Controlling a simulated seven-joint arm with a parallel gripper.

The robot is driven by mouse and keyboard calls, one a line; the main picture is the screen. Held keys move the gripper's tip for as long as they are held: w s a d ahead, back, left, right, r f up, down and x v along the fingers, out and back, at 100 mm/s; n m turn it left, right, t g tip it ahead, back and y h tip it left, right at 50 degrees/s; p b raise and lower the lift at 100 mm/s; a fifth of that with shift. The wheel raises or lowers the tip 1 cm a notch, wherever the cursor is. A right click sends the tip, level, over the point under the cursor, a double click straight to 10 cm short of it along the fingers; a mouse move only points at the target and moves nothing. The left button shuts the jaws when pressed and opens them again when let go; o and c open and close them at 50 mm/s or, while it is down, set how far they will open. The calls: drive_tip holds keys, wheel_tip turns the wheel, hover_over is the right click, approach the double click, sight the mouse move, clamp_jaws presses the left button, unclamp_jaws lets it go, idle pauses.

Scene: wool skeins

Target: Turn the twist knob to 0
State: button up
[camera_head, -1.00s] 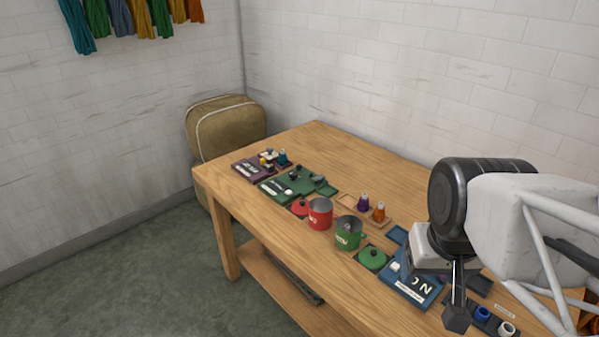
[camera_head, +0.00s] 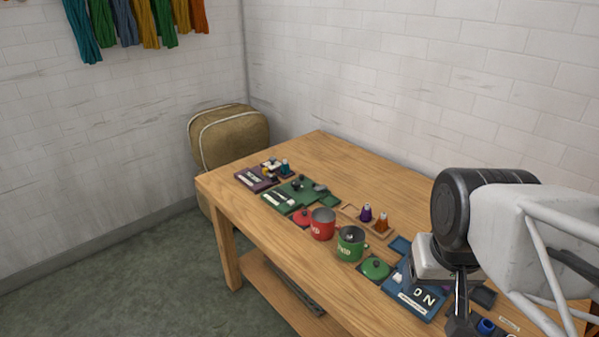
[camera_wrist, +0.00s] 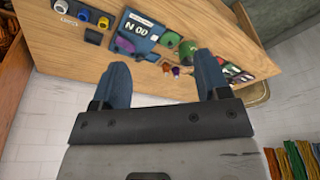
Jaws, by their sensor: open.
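My gripper (camera_wrist: 162,62) is open and empty; its two blue-grey fingers stand apart in the wrist view, above and short of the table's row of boards. In the head view my gripper (camera_head: 458,315) hangs over the right end of the table, partly covering a blue board. The blue board (camera_head: 424,303) carries large white lettering; it also shows in the wrist view (camera_wrist: 153,27). A green board (camera_head: 285,202) at the left has a dark knob-like part (camera_head: 297,184). A purple board (camera_head: 250,180) lies beyond it. I cannot tell which part is the twist knob, nor its setting.
A red pot (camera_head: 322,225), a green pot (camera_head: 350,245) and a green lid (camera_head: 376,268) stand between the boards. Purple and orange spools (camera_head: 366,213) sit in a wooden tray. The table's back half is clear. Walls stand behind; a tan bag (camera_head: 230,135) is beyond the far end.

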drive_tip(key=w+a+r+m, duration=0.2)
drive_tip(key=w+r+m, duration=0.15)
drive_tip(key=w, duration=0.75)
drive_tip(key=m+g, duration=0.3)
drive_tip(key=m, duration=1.3)
hover_over(296, 182)
drive_tip(key=shift+n, duration=0.25)
wheel_tip(296, 182, down, 26)
drive_tip(key=shift+r, duration=0.1)
drive_tip(key=shift+s, duration=0.1)
drive_tip(key=shift+f, duration=3.9)
